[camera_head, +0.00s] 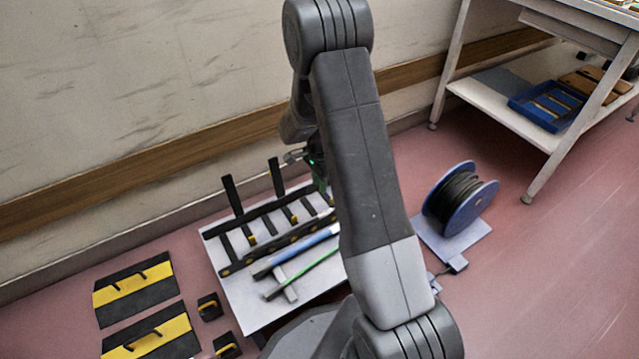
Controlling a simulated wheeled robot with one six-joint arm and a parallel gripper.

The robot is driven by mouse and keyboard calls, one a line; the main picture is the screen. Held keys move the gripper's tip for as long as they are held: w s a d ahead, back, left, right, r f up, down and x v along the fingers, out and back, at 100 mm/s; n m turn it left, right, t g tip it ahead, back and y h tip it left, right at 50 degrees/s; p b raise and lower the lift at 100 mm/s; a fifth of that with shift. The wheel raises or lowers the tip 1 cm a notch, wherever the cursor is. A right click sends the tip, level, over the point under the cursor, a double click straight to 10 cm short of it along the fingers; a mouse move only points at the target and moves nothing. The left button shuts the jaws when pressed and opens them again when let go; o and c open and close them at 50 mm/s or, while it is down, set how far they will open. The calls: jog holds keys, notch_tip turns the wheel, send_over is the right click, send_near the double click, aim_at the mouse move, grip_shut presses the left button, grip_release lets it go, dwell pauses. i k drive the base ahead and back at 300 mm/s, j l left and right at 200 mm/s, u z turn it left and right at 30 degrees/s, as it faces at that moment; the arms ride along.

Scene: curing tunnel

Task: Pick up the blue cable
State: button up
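A blue cable (303,245), seen as a straight blue length with a dark left end, lies slanted across the front of a low white board (240,300). A green length (308,270) lies in front of it. The right ends of both pass close to or behind my arm. My gripper (318,172) is at the back right of the board, beyond the blue cable and apart from its visible part. It is mostly hidden behind my arm, with a small green light showing. Its fingers are not clear enough to tell open from shut.
A black rack (265,213) with upright posts stands on the board behind the cable. Yellow-and-black plates (135,287) lie at left. A blue-flanged reel (460,200) of black cable stands at right. A white shelf table (510,115) stands back right. Open floor lies at right.

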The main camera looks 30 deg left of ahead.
aim_at(258, 273)
jog(key=u, duration=1.5)
jog(key=l+u, duration=0.35)
jog(key=k+l+u, duration=0.1)
jog(key=l+u, duration=0.3)
jog(key=k+l+u, duration=0.15)
jog(key=u, duration=0.2)
jog(key=l, duration=0.15)
